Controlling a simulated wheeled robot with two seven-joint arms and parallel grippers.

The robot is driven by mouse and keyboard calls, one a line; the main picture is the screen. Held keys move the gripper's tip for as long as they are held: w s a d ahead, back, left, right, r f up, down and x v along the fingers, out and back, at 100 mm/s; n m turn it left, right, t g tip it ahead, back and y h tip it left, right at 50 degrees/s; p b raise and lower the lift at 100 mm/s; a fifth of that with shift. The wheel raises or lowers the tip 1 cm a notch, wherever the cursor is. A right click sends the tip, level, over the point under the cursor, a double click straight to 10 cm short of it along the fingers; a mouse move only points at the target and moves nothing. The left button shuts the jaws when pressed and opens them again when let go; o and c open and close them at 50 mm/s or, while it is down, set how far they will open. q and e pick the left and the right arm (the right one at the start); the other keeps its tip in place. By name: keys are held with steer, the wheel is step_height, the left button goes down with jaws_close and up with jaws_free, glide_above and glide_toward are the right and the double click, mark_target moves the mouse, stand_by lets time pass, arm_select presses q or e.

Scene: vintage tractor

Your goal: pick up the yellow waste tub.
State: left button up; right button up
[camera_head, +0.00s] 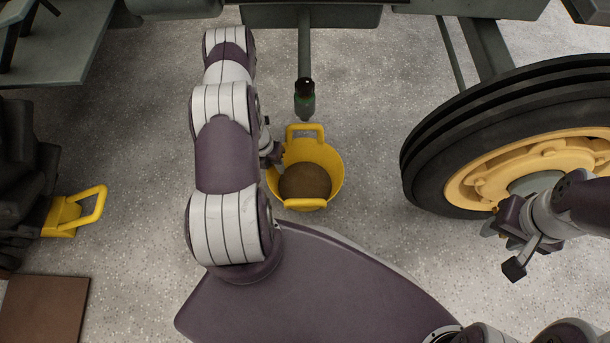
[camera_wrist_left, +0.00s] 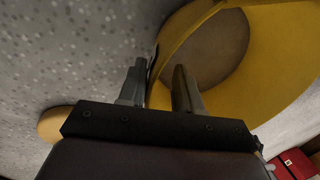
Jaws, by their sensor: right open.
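The yellow waste tub (camera_head: 333,162) stands upright on the speckled floor, with a loop handle at its far and near rim and brown contents inside. My left gripper (camera_head: 277,153) is at the tub's left rim, partly hidden by my own arm. In the left wrist view, its two fingers (camera_wrist_left: 160,88) are apart, with the tub's wall (camera_wrist_left: 270,70) running between them. Whether they press on it is unclear. My right gripper (camera_head: 503,248) is open and empty, well right of the tub, near the wheel.
A big black tyre with a yellow hub (camera_head: 555,160) stands on the right. A dark post with a greenish end (camera_head: 304,98) comes down just behind the tub. A yellow handled object (camera_head: 75,213) and a brown board (camera_head: 44,310) lie left. Floor between tub and tyre is clear.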

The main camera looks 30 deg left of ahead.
arm_select(q)
steer(key=shift+f, duration=0.2)
jaws_close()
stand_by(1.6)
